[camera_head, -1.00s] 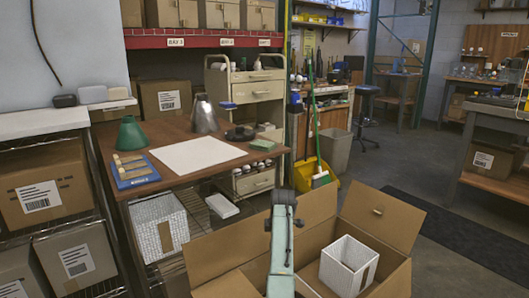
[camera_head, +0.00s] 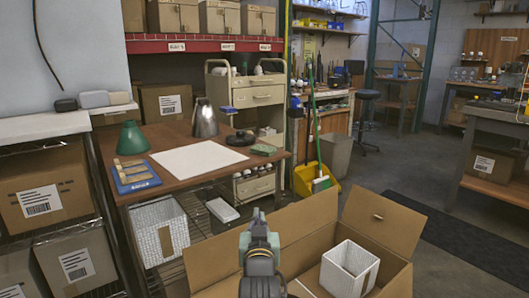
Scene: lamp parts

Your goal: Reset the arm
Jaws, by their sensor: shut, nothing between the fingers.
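My gripper (camera_head: 259,228) shows at the bottom centre of the head view, above the left part of the open cardboard box (camera_head: 385,222). It points away from me, towards the table. Its fingers are together, with nothing visible between them. The arm behind it runs out of the bottom of the picture.
A white box (camera_head: 338,273) sits inside the cardboard box. The brown table (camera_head: 175,196) holds a green shade (camera_head: 132,138), a metal shade (camera_head: 204,120), a white sheet (camera_head: 198,158) and a blue tray (camera_head: 134,178).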

